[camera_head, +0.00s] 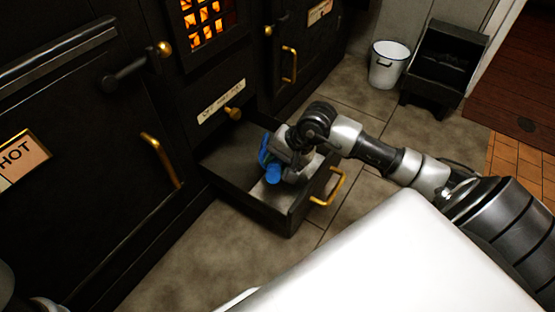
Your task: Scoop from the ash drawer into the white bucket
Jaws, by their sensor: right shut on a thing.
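The ash drawer (262,217) is pulled out low from the black stove, with a dark rim and a brass handle at its front. My right gripper (271,165), with blue at its fingers, reaches down inside the drawer. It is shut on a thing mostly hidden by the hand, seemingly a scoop. A pale grey patch shows in the drawer by the fingers; I cannot tell if it is ash or part of the scoop. The white bucket (387,68), with a dark rim, stands upright on the floor at the back right. My left gripper is out of view.
A black coal scuttle-like bin (446,58) stands right of the bucket. The stove front (85,150) fills the left, with brass handles, a HOT sign (22,158) and a glowing grate (208,20). Tiled floor (350,105) lies clear between drawer and bucket.

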